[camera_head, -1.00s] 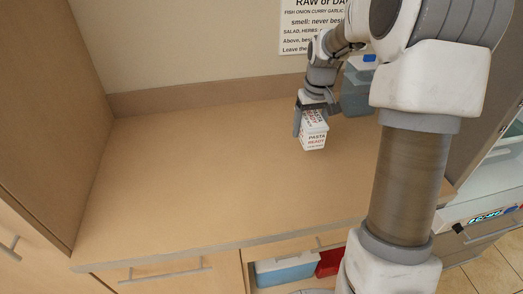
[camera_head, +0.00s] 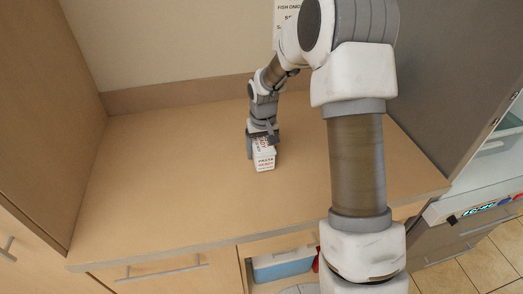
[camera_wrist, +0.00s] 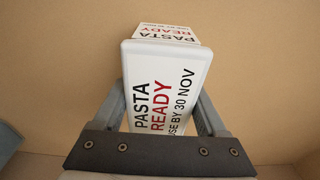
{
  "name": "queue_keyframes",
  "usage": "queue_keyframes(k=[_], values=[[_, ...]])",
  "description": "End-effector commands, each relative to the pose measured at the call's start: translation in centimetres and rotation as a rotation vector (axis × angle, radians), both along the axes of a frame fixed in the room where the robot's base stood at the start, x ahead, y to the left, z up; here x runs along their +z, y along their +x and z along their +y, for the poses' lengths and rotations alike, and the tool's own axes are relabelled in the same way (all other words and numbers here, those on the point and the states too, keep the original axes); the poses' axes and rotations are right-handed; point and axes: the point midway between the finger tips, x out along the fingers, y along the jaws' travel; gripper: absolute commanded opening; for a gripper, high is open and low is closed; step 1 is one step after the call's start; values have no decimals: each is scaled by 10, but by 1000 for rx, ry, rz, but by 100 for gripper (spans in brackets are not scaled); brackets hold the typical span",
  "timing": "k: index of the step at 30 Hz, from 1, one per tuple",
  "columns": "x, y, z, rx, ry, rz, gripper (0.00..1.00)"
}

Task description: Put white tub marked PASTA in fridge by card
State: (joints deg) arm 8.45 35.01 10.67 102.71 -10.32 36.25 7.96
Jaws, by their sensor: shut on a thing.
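The white tub marked PASTA READY (camera_head: 264,160) is in my gripper (camera_head: 263,143), over the wooden counter in the head view. In the wrist view the tub (camera_wrist: 165,75) fills the space between the two grey fingers of my gripper (camera_wrist: 168,110), which are shut on its sides. Its label reads PASTA READY, USE BY 30 NOV. I cannot tell whether its base touches the counter. A glass-fronted unit, perhaps the fridge (camera_head: 497,150), shows at the right edge.
The counter (camera_head: 150,190) is clear on the left and in front. A tall wooden panel (camera_head: 40,110) bounds the left and a grey panel (camera_head: 440,70) the right.

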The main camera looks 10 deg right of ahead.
Motion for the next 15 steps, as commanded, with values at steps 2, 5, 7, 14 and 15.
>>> queue_keyframes(k=[2,5,7,14,15], values=[[-4,1,0,1,0,-3,0],[-3,1,0,1,0,-4,0],[-3,1,0,1,0,-4,0],[-7,0,0,0,0,-2,87],[-7,0,0,0,0,-2,95]])
